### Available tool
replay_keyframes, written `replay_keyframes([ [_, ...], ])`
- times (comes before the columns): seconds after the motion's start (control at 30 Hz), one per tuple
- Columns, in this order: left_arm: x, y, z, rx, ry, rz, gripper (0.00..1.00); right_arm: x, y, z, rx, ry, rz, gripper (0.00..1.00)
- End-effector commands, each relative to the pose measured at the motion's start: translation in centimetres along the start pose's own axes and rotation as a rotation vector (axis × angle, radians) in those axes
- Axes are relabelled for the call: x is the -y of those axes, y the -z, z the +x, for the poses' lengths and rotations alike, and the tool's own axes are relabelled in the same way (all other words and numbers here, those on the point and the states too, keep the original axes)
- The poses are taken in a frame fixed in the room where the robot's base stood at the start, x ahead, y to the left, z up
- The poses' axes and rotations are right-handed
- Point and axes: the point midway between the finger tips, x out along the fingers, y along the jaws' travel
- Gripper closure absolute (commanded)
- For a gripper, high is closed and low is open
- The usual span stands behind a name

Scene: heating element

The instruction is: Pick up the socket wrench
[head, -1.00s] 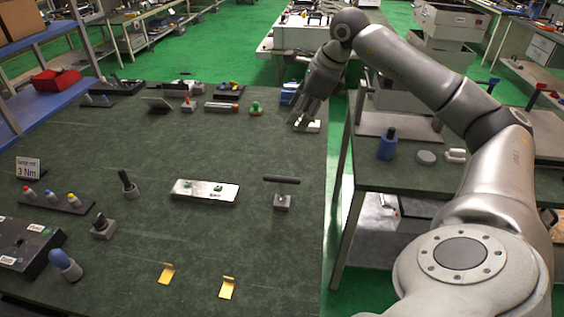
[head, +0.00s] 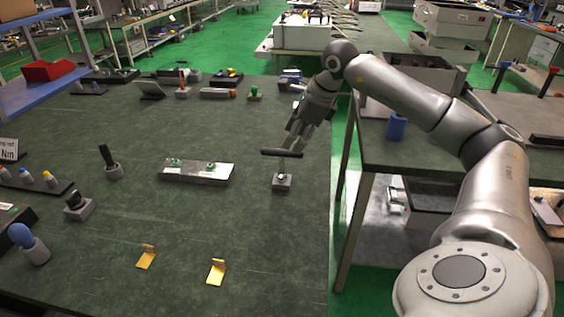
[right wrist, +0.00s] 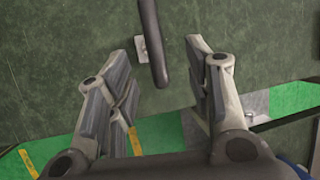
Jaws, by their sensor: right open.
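The socket wrench appears to be the dark T-handled tool (head: 282,153), upright in a small grey block (head: 282,182) near the right edge of the green-topped table. My right gripper (head: 298,140) is open and empty, just behind and right of the handle in the head view. In the right wrist view, the dark handle (right wrist: 152,40) reaches in from the top, between the spread fingertips of my right gripper (right wrist: 157,50), with clear gaps on both sides. The grey block (right wrist: 141,48) is partly hidden under the handle. My left gripper is not in view.
Two yellow brackets (head: 216,271) lie nearer the front. A dark upright tool (head: 110,162) stands farther left. A second table (head: 400,150) is at right across a gap. The tabletop around the block is clear.

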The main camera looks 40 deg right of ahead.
Motion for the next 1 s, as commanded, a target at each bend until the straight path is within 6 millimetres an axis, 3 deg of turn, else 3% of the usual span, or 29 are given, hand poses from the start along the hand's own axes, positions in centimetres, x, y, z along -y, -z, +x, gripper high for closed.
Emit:
replay_keyframes([
  [0.6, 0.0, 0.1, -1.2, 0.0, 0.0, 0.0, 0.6, -0.6, -0.5, 7.2, 0.0, -0.002, 0.001, 0.53],
  [0.9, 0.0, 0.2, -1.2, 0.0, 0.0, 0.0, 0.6, -0.6, -0.5, 7.7, 0.0, 0.001, 0.0, 0.53],
  [1.0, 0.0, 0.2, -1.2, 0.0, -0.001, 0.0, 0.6, -0.6, -0.5, 7.7, 0.0, 0.001, 0.0, 0.66],
])
